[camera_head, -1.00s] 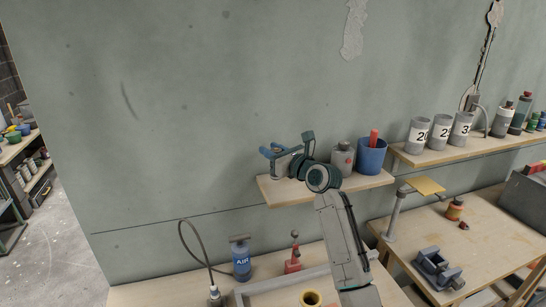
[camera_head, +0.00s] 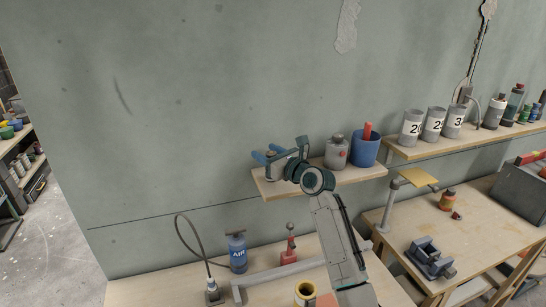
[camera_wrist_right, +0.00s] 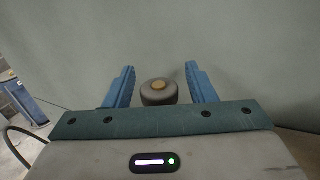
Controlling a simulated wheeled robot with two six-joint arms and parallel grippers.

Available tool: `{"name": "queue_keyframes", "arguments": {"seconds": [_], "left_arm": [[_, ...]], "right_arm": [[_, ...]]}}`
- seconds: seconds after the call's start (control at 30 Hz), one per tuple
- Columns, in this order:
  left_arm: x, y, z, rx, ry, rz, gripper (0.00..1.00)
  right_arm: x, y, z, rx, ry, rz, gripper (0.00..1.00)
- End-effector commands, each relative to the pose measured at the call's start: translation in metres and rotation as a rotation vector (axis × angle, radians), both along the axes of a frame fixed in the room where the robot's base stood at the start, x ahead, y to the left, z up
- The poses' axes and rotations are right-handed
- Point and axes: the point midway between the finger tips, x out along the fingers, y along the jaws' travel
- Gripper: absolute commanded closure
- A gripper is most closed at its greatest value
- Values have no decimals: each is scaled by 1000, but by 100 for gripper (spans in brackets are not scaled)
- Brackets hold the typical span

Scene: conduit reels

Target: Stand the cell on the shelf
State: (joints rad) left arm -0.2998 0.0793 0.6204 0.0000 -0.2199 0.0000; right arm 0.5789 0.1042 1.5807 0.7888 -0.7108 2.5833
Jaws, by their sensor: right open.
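The cell looks to be a grey cylinder with a brass-coloured top; in the right wrist view the cell (camera_wrist_right: 159,95) is between my two blue fingers, with gaps on both sides. In the head view the grey cell (camera_head: 271,173) stands upright at the left end of the wooden shelf (camera_head: 330,183), partly hidden by my gripper. My right gripper (camera_head: 266,154) is open around it; in the wrist view its fingers (camera_wrist_right: 160,72) are spread. My left gripper is not in view.
To the right on the shelf stand a grey container with a red spot (camera_head: 337,152) and a blue cup (camera_head: 365,151) holding a red item. On the bench below are a blue AIR bottle (camera_head: 237,253), a red-handled item (camera_head: 289,250) and a yellow-rimmed cylinder (camera_head: 305,294).

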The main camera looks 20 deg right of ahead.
Motion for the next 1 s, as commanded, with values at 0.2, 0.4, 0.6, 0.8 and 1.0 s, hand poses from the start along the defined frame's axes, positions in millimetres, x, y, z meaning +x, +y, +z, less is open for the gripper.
{"name": "queue_keyframes", "arguments": {"seconds": [0.2,0.4,0.6,0.8,1.0], "left_arm": [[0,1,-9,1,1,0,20],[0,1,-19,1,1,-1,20],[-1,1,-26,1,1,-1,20],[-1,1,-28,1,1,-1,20],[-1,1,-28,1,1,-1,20]], "right_arm": [[-25,-12,-2,-4,-3,-1,50],[-65,-31,-3,-5,-2,-2,50],[-96,-45,-1,-6,-2,-2,50],[-109,-49,0,-1,0,0,50],[-110,-50,1,0,0,0,50]]}}
